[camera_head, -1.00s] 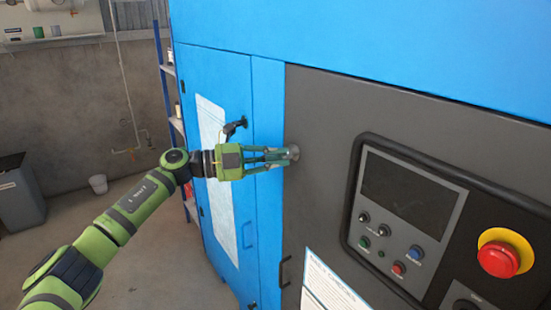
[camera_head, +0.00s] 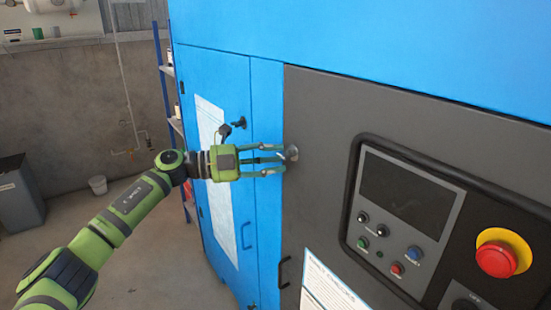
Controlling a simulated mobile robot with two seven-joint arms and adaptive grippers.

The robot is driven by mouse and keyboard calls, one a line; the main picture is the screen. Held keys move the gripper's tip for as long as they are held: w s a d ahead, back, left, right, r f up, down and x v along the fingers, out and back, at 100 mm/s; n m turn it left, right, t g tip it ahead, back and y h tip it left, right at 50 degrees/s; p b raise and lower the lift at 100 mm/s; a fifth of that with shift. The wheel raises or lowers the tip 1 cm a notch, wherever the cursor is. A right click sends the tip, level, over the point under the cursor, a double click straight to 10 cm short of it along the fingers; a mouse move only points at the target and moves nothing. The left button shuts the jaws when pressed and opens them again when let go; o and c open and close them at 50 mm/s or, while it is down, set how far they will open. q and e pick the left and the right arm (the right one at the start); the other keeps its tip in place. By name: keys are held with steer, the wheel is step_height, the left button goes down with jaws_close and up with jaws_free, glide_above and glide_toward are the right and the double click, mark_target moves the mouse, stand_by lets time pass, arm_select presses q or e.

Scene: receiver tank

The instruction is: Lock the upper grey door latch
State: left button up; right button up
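The upper grey door latch (camera_head: 292,153) is a small round grey knob near the left edge of the dark grey door (camera_head: 330,110). My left gripper (camera_head: 282,160) reaches in from the left across the blue panel. Its fingers are spread apart and the tips are right at the latch's left side; I cannot tell whether they touch it. Nothing is held between the fingers. The latch's exact turn is too small to read. My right gripper is not in view.
A black latch (camera_head: 239,123) with a hanging padlock-like piece (camera_head: 224,131) is on the blue door. A control panel (camera_head: 410,200) with an emergency stop button (camera_head: 497,260) is at right. A dark handle (camera_head: 284,272) is below. A grey bin (camera_head: 18,195) stands far left.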

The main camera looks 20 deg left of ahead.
arm_select(q)
steer(key=v, duration=1.1)
steer(key=shift+s+r, duration=0.15)
steer(key=shift+r, duration=0.05)
